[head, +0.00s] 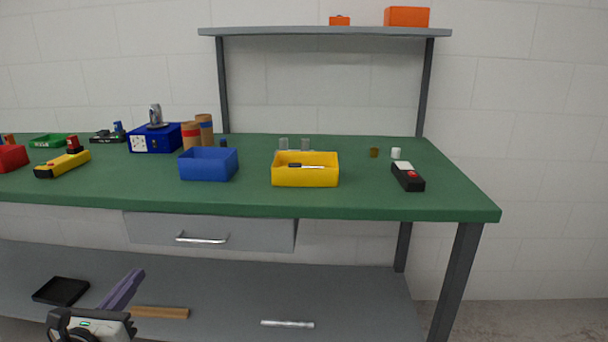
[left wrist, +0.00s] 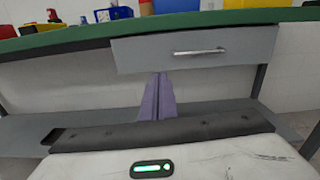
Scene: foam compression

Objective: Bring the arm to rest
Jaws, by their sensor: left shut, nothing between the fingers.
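My left gripper (head: 123,290) shows at the bottom left of the head view, in front of the bench and below the tabletop's height. Its purple fingers are shut with nothing between them. In the left wrist view the shut fingers (left wrist: 157,98) point toward the bench, below its grey drawer (left wrist: 195,50). The gripper appears clear of the bench. My right gripper is in neither view.
The green-topped bench (head: 400,203) holds a blue bin (head: 208,164), a yellow bin (head: 306,177) with a tool in it, a black device (head: 407,177) and several other items. Its lower shelf (head: 230,285) carries a black tray (head: 61,291), a wooden bar (head: 160,312) and a metal rod (head: 287,324).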

